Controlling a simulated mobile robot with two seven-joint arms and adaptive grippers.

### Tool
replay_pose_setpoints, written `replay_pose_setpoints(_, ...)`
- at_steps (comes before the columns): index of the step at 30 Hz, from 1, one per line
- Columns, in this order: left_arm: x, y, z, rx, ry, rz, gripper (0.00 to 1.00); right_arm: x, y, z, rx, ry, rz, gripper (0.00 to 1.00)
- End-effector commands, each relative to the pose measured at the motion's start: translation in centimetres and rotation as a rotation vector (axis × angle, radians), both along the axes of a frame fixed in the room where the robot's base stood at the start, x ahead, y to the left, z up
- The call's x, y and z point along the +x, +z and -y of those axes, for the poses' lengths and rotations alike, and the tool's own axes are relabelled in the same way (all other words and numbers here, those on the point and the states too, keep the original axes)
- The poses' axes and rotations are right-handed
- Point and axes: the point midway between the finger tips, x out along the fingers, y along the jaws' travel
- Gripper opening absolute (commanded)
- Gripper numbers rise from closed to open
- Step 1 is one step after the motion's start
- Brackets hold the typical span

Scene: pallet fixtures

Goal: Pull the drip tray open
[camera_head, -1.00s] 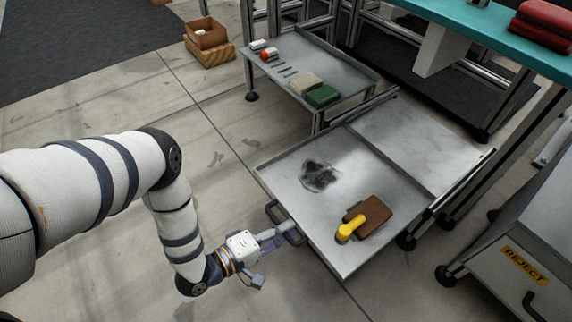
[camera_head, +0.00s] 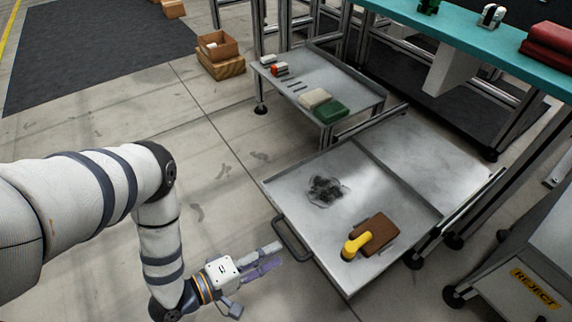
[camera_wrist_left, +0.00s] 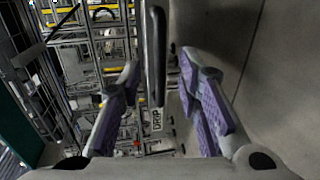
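The metal drip tray (camera_head: 300,215) stands pulled out, its inside exposed. A dark stain (camera_head: 325,190) marks its floor. A brown block (camera_head: 376,232) and a yellow object (camera_head: 355,246) lie in it. My left gripper (camera_head: 273,256) is open and empty, just short of the handle. Its purple-padded fingers (camera_wrist_left: 160,75) are spread apart. My right gripper is out of view.
A low shelf (camera_head: 345,88) with small items stands behind the tray. A REJECT drawer (camera_head: 515,300) is at right, under a teal bench (camera_head: 470,35). Boxes (camera_head: 220,62) sit on the floor at the back. The floor left of the tray is clear.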

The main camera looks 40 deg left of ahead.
Motion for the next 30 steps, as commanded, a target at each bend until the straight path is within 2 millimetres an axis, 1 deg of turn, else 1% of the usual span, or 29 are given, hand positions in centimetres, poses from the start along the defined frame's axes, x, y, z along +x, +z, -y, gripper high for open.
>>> replay_pose_setpoints(1,-1.3,0.2,-0.5,0.002,0.001,-0.005,0.31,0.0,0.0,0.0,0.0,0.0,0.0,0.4)
replay_pose_setpoints(3,-2.9,0.6,-1.1,0.0,0.001,-0.003,0.31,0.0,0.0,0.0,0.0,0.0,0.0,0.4)
replay_pose_setpoints(6,-4.6,1.0,-1.6,0.001,0.0,-0.003,0.31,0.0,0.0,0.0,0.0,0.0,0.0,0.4)
replay_pose_setpoints(9,-5.6,1.2,-2.0,0.001,0.001,-0.001,0.31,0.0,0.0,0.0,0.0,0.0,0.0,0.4)
replay_pose_setpoints(12,-5.9,1.3,-2.1,0.0,0.0,0.0,0.31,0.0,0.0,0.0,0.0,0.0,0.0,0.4)
replay_pose_setpoints(23,-5.9,1.3,-2.1,0.001,-0.001,-0.001,0.31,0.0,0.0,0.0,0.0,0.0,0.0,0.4)
replay_pose_setpoints(25,-6.4,0.6,-1.5,0.026,-0.012,-0.038,0.31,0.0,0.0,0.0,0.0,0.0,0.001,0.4)
replay_pose_setpoints(26,-7.0,-0.2,-0.8,0.055,-0.027,-0.08,0.31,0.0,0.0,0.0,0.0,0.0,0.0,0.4)
replay_pose_setpoints(28,-9.9,-2.8,1.4,0.167,-0.097,-0.239,0.31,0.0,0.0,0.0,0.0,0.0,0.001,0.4)
replay_pose_setpoints(29,-11.9,-4.2,2.5,0.232,-0.149,-0.331,0.31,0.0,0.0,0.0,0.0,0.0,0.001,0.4)
replay_pose_setpoints(30,-15.3,-5.7,3.8,0.322,-0.239,-0.461,0.31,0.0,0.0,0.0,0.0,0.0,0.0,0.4)
